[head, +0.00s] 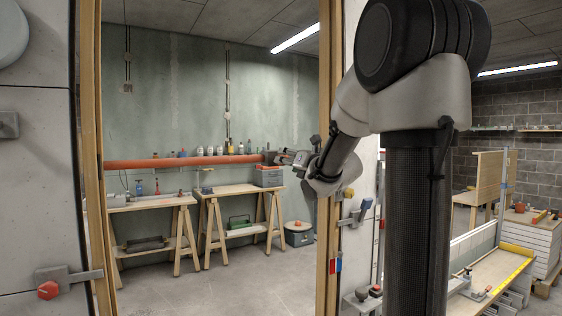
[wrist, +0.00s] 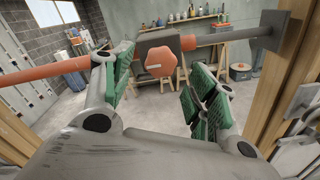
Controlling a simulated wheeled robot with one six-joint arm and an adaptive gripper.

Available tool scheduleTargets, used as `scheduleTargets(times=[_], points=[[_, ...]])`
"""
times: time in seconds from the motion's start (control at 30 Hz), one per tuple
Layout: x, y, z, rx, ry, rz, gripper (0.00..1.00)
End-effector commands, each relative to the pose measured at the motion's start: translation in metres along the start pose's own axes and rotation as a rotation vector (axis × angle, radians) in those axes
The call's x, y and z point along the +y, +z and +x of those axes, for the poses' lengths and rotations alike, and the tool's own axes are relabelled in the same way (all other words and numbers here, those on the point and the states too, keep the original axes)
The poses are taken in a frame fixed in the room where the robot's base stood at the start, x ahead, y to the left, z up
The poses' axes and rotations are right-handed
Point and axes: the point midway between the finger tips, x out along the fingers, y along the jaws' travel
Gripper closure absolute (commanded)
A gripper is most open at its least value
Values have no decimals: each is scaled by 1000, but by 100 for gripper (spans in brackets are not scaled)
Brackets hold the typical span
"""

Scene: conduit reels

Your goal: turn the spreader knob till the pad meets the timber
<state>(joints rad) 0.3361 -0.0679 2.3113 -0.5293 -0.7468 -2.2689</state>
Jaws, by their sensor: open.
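The orange spreader tube (head: 185,161) spans level across the timber-framed opening; it also shows at left in the wrist view (wrist: 45,74). Its grey housing (wrist: 150,43) carries an orange-red lobed knob (wrist: 160,63). A grey rod (wrist: 222,37) runs right from the housing to a dark flat pad (wrist: 271,31). The pad is close to the right timber post (wrist: 283,84); I cannot tell whether they touch. My gripper (wrist: 160,68) is open, its green-padded fingers either side of the knob's line and the knob ahead between them. In the head view my gripper (head: 291,158) is beside the housing (head: 270,157).
The left timber post (head: 94,150) and right post (head: 328,130) border the opening. Beyond stand trestle benches (head: 235,190) and a shelf of bottles. A clamp with a red knob (head: 48,290) juts out at lower left. The floor (head: 215,285) between the posts is clear.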

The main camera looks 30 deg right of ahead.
Motion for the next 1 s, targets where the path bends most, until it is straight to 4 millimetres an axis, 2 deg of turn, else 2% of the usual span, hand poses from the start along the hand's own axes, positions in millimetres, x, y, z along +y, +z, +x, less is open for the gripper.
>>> scheduleTargets(times=[0.1, 0.3, 0.43, 0.67, 0.77, 0.93, 1.0], points=[[0, -1, 22, 2, 0, 3, 42], [-1, -1, 50, 2, -1, 3, 42], [0, 0, 57, 0, -1, 3, 42], [0, 0, 58, 0, -2, 4, 42], [0, 0, 58, 1, -2, 4, 56], [0, 0, 58, 1, -2, 4, 87], [0, 0, 58, 1, -2, 4, 89]])
